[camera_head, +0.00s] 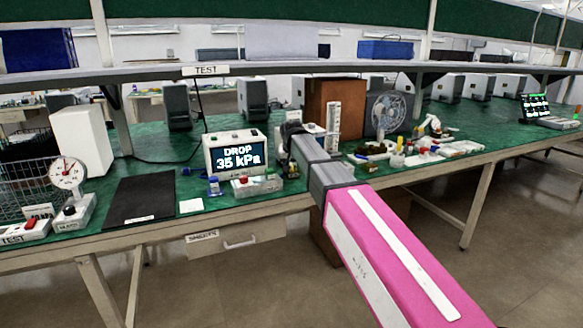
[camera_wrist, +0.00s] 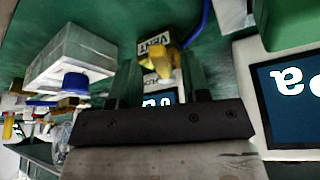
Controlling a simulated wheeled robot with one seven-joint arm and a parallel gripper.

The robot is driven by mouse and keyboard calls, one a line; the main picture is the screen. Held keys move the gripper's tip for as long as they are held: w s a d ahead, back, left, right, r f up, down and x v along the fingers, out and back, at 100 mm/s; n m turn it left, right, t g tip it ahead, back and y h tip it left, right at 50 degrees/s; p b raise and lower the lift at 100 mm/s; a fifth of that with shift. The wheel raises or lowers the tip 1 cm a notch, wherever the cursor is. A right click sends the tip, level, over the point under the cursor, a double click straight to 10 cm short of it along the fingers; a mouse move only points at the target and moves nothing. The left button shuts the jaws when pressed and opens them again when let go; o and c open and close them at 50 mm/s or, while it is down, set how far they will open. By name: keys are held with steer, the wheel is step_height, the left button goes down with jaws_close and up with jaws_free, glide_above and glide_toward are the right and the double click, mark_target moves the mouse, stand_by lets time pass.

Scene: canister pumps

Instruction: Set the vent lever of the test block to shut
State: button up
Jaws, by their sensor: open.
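The yellow vent lever (camera_wrist: 160,62) shows in the wrist view, between my gripper's two dark fingers. A white label reading VENT (camera_wrist: 154,42) sits just beyond it, and a second label by the lever is partly covered and cannot be read surely. My gripper (camera_wrist: 157,66) is open, with a finger on either side of the lever in the picture; I cannot tell whether either touches it. A small blue screen (camera_wrist: 158,100) shows beneath, partly hidden. In the head view my arm covers most of this spot, so I cannot make out the test block or lever there.
The display reading DROP 35 kPa (camera_head: 235,155) stands left of my arm; a screen also shows close by in the wrist view (camera_wrist: 295,100). A blue-capped thing (camera_wrist: 75,83) and a pale box (camera_wrist: 70,55) lie on the other side. A gauge (camera_head: 68,175) stands far left.

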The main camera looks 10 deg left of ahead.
steer(key=shift+w+f, duration=0.15)
steer(key=shift+f, duration=0.15)
jaws_close()
steer(key=shift+d+n, duration=0.2)
steer(key=shift+n, duration=0.1)
steer(key=d+n, duration=0.1)
steer(key=n+y, duration=0.1)
steer(key=n, duration=0.1)
steer(key=shift+w+d+g+y, duration=0.3)
steer(key=shift+w+d, duration=0.05)
steer(key=shift+d, duration=0.05)
steer(key=shift+w+d+n+g+y, duration=0.2)
steer(key=shift+w+d+n+y, duration=0.1)
steer(key=shift+n, duration=0.6)
steer(key=shift+w+d+n+g+y, duration=0.2)
steer(key=shift+w+d+n, duration=0.15)
steer(key=shift+n, duration=0.55)
steer(key=shift+w+d+n+g+y, duration=0.2)
steer(key=shift+w+d+n, duration=0.1)
steer(key=shift+n, duration=0.6)
